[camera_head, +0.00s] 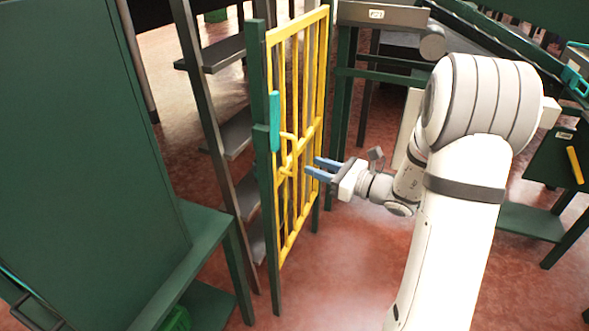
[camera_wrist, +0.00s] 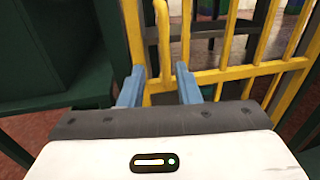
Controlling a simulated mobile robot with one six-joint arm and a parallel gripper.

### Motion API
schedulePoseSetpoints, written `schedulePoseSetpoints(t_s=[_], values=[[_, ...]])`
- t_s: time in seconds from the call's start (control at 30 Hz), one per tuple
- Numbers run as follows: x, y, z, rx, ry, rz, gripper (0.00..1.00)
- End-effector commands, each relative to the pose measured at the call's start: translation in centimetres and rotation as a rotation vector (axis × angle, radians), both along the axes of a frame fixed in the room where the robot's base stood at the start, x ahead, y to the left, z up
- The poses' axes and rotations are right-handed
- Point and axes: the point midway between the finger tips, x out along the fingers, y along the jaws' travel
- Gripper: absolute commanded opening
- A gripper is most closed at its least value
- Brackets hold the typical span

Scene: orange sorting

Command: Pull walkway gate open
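The yellow barred walkway gate (camera_head: 298,125) stands upright between a near green post (camera_head: 262,170) and a far green post, and looks shut. A yellow upright handle (camera_head: 283,172) sticks out on its near side at mid height. My gripper (camera_head: 318,168) is just right of the gate, its two blue fingers pointing at the handle, open with nothing between them that I can see. In the wrist view the open fingers (camera_wrist: 160,86) straddle the line of the upright yellow handle (camera_wrist: 163,40), which lies ahead of the tips. Contact cannot be told.
A teal piece (camera_head: 274,122) is fixed on the near post. Steps (camera_head: 233,133) rise behind the gate. A green cabinet (camera_head: 90,150) and bench (camera_head: 200,240) stand at left. Reddish floor (camera_head: 330,270) is clear right of the gate. Green machinery frames stand at right.

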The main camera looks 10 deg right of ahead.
Motion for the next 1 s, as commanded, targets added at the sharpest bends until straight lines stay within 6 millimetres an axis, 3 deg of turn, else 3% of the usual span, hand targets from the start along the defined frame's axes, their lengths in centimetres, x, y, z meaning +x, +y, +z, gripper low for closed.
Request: schedulePoseSetpoints(t_s=[0.13, 0.53, 0.93, 1.0], values=[[1.0, 0.2, -0.3, 0.023, 0.003, -0.023, 0.3], [4.8, 4.7, -0.3, 0.019, 0.002, -0.021, 0.3], [5.4, 5.4, -0.2, 0.019, 0.002, -0.023, 0.3], [5.4, 5.4, -0.2, 0.019, 0.002, -0.023, 0.25]])
